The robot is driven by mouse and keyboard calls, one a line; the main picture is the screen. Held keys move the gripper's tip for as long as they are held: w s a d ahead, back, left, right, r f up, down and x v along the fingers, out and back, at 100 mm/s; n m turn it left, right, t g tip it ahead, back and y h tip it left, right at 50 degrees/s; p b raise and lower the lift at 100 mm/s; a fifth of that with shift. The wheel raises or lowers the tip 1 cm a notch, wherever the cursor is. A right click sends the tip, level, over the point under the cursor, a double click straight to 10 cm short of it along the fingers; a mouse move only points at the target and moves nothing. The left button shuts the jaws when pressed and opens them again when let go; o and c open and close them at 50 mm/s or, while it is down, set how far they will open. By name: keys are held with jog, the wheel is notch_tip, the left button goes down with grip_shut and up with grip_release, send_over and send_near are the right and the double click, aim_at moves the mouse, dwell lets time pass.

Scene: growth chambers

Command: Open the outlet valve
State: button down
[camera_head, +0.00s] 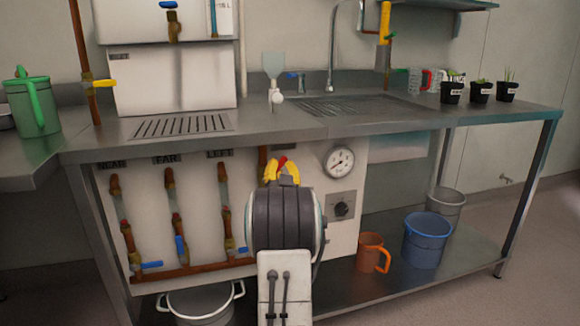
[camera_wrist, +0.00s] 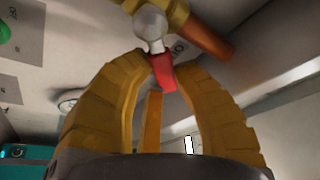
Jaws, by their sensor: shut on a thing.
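A valve with a red handle (camera_wrist: 163,73) is on a pipe at the top of the wrist view. It has a brass body (camera_wrist: 172,12), a silver knob-like stem (camera_wrist: 151,26) and a copper pipe (camera_wrist: 210,40). My gripper (camera_wrist: 160,64) has its yellow fingers closed around the red handle. In the head view my gripper (camera_head: 282,168) is in front of the white panel, and a bit of the red handle (camera_head: 282,160) shows between the fingers. My arm hides most of this valve there. A label (camera_wrist: 180,47) beside it is only partly readable.
The white panel (camera_head: 150,215) also carries pipes labelled NEAR, FAR and LEFT with blue-handled valves (camera_head: 181,248). A gauge (camera_head: 339,162) and a dial (camera_head: 342,208) are to the right. The steel bench (camera_head: 300,125) overhangs my gripper. An orange jug (camera_head: 370,253) and blue bucket (camera_head: 427,240) stand below.

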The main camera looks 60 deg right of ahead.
jog(key=shift+w+a+r+n+t, duration=0.2)
jog(key=shift+r+n+t, duration=0.1)
jog(key=shift+r, duration=0.1)
jog(key=c, duration=1.4)
grip_release()
jog(key=o, duration=0.5)
jog(key=shift+f, duration=0.25)
jog(key=shift+s, duration=0.1)
jog(key=shift+v, duration=5.9)
jog(key=shift+r, duration=0.1)
